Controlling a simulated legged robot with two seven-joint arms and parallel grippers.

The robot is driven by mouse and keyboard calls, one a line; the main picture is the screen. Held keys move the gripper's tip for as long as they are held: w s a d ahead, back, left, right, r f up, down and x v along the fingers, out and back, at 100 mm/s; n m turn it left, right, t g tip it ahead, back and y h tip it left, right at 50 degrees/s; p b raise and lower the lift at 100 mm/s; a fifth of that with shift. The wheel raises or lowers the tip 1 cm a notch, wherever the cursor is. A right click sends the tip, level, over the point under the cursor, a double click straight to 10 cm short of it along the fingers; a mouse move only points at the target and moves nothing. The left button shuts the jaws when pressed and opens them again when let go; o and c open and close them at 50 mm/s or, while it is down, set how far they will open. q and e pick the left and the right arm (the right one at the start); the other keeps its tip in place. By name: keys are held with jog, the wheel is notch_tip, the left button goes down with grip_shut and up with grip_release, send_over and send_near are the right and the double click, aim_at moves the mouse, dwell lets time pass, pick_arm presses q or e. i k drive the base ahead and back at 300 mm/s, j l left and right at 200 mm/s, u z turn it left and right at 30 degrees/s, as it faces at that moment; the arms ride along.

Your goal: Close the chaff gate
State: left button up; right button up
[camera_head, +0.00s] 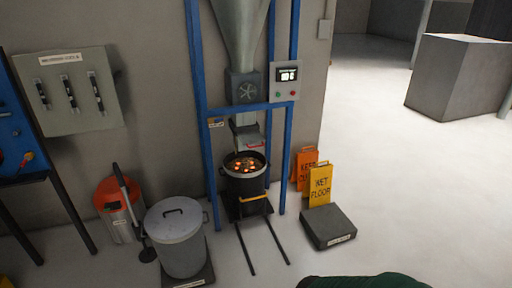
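A grey hopper (241,30) hangs in a blue frame (198,80). Below it is a dark box with a round fan-like wheel (246,90). Under that, a grey metal chute (246,128) ends in a flap-like piece with a small reddish strip (256,145). I cannot tell for sure whether this is the chaff gate, or whether it is open. A black bucket (246,182) with glowing orange bits inside stands right below the chute. Neither of my grippers is in view.
A control box (286,81) is on the frame's right post. Two floor rails (262,245) run forward from the bucket. A lidded grey bin (178,240) and an orange bin (118,212) stand left. A yellow wet-floor sign (320,184) and a dark box (328,227) stand right.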

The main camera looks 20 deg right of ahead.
aim_at(247, 138)
jog(key=i+l+u, duration=0.45)
jog(key=i+l, duration=1.2)
jog(key=i, duration=0.15)
